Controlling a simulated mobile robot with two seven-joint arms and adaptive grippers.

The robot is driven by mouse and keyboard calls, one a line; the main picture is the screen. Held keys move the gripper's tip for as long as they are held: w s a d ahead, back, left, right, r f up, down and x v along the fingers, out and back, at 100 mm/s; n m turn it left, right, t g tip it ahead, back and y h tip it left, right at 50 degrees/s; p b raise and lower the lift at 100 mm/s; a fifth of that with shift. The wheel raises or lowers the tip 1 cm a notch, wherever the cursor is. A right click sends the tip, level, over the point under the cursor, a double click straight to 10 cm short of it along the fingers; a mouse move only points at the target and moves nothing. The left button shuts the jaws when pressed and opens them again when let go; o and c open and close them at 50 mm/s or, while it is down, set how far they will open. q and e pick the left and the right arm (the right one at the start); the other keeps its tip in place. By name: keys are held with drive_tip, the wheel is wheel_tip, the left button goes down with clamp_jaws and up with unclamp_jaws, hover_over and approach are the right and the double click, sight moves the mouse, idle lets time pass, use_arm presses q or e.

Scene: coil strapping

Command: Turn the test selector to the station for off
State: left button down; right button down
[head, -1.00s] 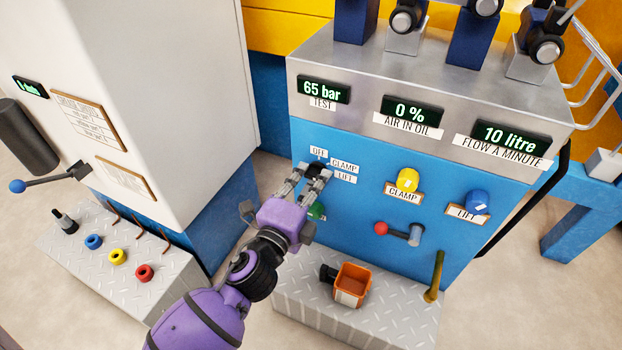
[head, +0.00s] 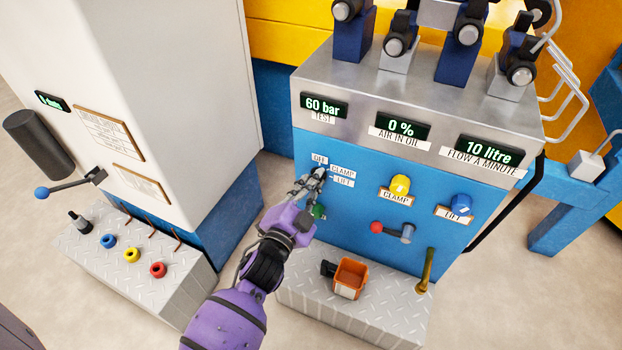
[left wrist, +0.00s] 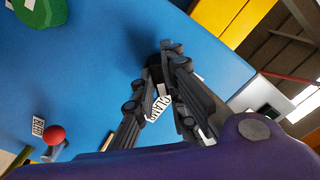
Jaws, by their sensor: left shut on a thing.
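The test selector (head: 317,172) is a small dark knob on the blue panel, with labels OFF, CLAMP and LIFT around it. My left gripper (head: 310,182) is at the knob and shut on it, its fingers hiding most of it in the head view. In the left wrist view the dark knob (left wrist: 154,66) shows between the two fingertips, with the CLAMP label just below it. Which label the knob points to cannot be told. The TEST display (head: 324,105) above reads 60 bar. My right gripper is not in view.
A yellow CLAMP knob (head: 399,185), a blue LIFT knob (head: 461,204) and a red-tipped lever (head: 392,230) sit right of the selector. A green knob (head: 319,211) is close below my gripper. An orange bin (head: 350,278) stands on the step plate below.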

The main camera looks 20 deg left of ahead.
use_arm(q)
drive_tip(key=shift+r+n+p, duration=0.1)
drive_tip(key=shift+n+p, duration=2.55)
drive_tip(key=shift+n, duration=1.85)
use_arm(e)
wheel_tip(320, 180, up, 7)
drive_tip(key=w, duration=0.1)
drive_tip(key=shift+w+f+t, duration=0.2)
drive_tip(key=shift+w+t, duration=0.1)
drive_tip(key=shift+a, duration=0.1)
use_arm(q)
drive_tip(key=c, duration=1.8)
unclamp_jaws()
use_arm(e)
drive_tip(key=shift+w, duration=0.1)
